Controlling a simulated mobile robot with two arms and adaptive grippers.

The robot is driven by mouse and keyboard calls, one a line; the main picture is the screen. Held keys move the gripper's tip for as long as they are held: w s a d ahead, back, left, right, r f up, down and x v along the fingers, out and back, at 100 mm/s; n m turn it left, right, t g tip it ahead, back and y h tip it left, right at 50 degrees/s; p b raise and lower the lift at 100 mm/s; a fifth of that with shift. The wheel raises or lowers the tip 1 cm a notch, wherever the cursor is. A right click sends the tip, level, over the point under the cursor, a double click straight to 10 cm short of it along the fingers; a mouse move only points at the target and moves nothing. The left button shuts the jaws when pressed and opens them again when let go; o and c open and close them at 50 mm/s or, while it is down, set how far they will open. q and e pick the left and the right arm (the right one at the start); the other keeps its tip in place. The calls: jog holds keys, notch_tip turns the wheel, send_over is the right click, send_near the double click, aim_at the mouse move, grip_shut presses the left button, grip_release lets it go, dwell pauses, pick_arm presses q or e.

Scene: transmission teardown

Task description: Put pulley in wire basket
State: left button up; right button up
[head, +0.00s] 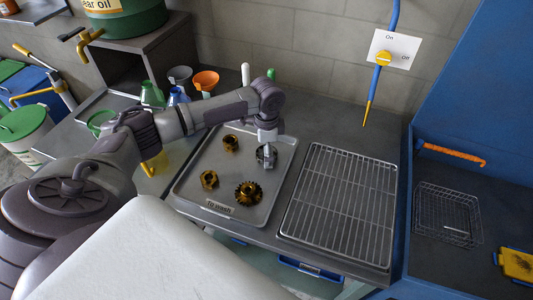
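A grey metal round part, which looks like the pulley (260,158), is on the metal tray (224,212) labelled "To wash", near its right side. My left gripper (267,144) points down right over this part and partly hides it. The fingers are too small to tell whether they are open or closed on it. The wire basket (448,216) sits empty at the right, in the blue-walled bay. My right gripper is out of view.
Several brass-coloured gears, including a large one (249,194), lie on the tray. An empty wire rack (342,206) lies between the tray and a blue divider (403,210). A blue hose (376,84) hangs above the rack. Bottles and funnels stand behind my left arm.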

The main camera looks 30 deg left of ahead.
pick_arm(q)
jog(key=shift+w+r, duration=0.1)
jog(key=c, duration=1.8)
